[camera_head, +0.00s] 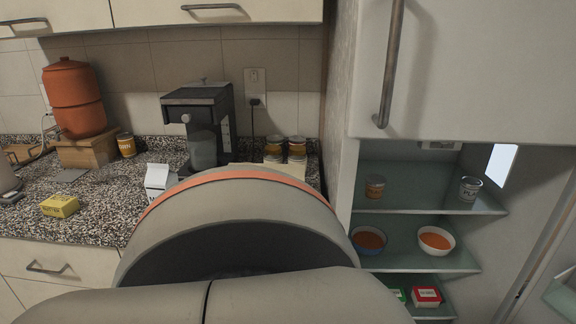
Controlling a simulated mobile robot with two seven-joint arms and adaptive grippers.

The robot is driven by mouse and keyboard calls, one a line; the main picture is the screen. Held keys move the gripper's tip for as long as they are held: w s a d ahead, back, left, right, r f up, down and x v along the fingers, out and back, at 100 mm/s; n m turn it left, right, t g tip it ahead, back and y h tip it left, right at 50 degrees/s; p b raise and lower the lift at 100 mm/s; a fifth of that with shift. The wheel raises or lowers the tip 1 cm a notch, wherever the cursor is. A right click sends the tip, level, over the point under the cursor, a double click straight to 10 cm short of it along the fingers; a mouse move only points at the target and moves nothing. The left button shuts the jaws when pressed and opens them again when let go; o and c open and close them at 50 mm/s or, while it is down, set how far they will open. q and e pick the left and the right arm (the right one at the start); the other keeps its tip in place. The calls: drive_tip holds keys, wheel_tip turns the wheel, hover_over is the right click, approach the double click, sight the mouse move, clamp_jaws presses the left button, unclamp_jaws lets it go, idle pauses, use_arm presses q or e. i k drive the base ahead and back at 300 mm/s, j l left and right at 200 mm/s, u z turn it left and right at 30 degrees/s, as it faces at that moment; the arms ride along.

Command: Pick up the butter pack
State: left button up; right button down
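A small yellow butter pack (60,206) lies on the speckled granite counter (95,222) at the left, near its front edge. Nothing touches it from above. Large grey links of my own arm, with an orange band, fill the lower middle of the view and hide part of the counter. Neither of my grippers shows, so I cannot see their fingers or whether they hold anything.
A white carton (158,182) and a black coffee machine (200,125) stand right of the pack. An orange clay water filter (74,98) sits on a wooden stand behind it. At right, an open fridge (430,200) holds bowls and cans. Counter around the pack is mostly clear.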

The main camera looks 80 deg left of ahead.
sight(56, 205)
drive_tip(key=u, duration=4.05)
drive_tip(key=z, duration=0.55)
drive_tip(key=i+j+z, duration=0.1)
drive_tip(key=j+z, duration=0.95)
drive_tip(key=j, duration=0.8)
drive_tip(key=k, duration=0.05)
